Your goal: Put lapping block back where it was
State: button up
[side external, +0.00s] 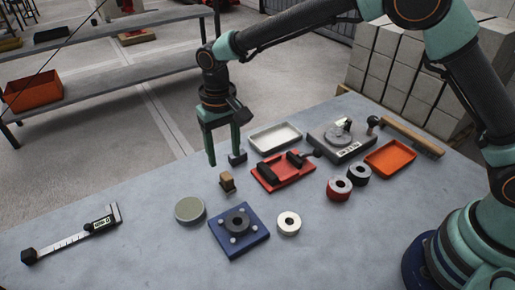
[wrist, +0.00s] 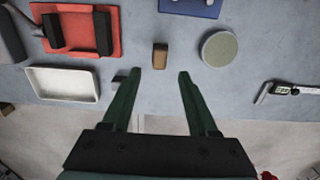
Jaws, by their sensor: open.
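A small brown block (side external: 227,182), which I take for the lapping block, stands on the grey table near the middle. My gripper (side external: 224,161) is open and empty, pointing down above the table behind the block. In the wrist view the same block (wrist: 160,56) shows just beyond the fingertips, roughly centred between them and not held. A round grey-green disc (side external: 190,210) lies left of the block; it also shows in the wrist view (wrist: 218,48). A small dark piece (side external: 237,158) shows by one fingertip; I cannot tell what it is.
A red tray with black parts (side external: 263,182), a white tray (side external: 275,137) and an orange tray (side external: 390,158) lie to the right. A blue flanged plate (side external: 257,242) and a pale ring (side external: 288,223) lie in front. A caliper (side external: 75,238) lies at left. Table between caliper and disc is clear.

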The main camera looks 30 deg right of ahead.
jog(key=s+d+r+t, duration=0.2)
jog(key=s+d+r, duration=0.2)
jog(key=d+r, duration=0.9)
jog(key=s+d+r+t, duration=0.2)
jog(key=s+d+t, duration=0.1)
jog(key=s+d, duration=0.8)
jog(key=shift+s+t, duration=0.3)
jog(key=shift+s, duration=0.4)
